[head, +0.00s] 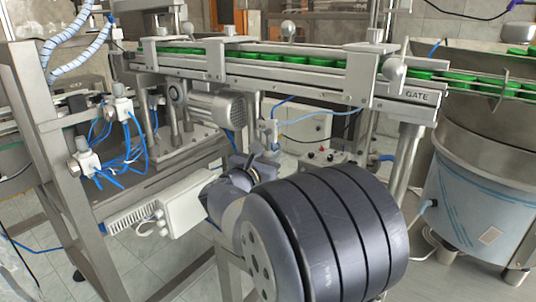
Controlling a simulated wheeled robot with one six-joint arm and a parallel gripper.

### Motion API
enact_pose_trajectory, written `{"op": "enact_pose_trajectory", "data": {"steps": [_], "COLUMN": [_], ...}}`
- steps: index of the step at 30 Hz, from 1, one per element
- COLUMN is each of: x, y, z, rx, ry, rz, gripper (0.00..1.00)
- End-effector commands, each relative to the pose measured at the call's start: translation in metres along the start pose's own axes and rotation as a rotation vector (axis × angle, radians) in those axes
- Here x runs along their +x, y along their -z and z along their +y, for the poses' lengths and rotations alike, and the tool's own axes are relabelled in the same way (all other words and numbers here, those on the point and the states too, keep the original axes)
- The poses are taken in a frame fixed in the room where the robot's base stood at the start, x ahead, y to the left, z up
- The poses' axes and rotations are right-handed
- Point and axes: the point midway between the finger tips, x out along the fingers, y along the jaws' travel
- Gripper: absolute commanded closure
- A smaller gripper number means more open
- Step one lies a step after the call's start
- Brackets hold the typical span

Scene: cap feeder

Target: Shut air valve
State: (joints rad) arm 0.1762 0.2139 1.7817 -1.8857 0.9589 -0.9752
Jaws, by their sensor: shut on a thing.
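My gripper (251,160) is small and dark in the middle of the head view, past the thick dark links of my arm. It is shut at the air valve (270,130), a small pale fitting with blue tubes below the conveyor. The fingertips and the part of the valve between them are mostly hidden, so I cannot see the handle's angle.
A motor (217,107) and a white box (172,204) are to the left. A steel bowl feeder (478,170) stands right.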

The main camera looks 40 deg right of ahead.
Motion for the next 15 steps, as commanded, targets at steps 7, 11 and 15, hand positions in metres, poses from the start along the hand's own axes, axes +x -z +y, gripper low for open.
{"op": "enact_pose_trajectory", "data": {"steps": [7, 11, 15], "x": [-0.001, -0.003, -0.004], "y": [-0.007, -0.011, -0.015], "z": [-0.009, -0.016, -0.023], "rx": [-0.147, -0.260, -0.392], "ry": [0.005, 0.007, 0.008], "rz": [0.027, 0.046, 0.070], "gripper": [1.00, 1.00, 1.00]}}
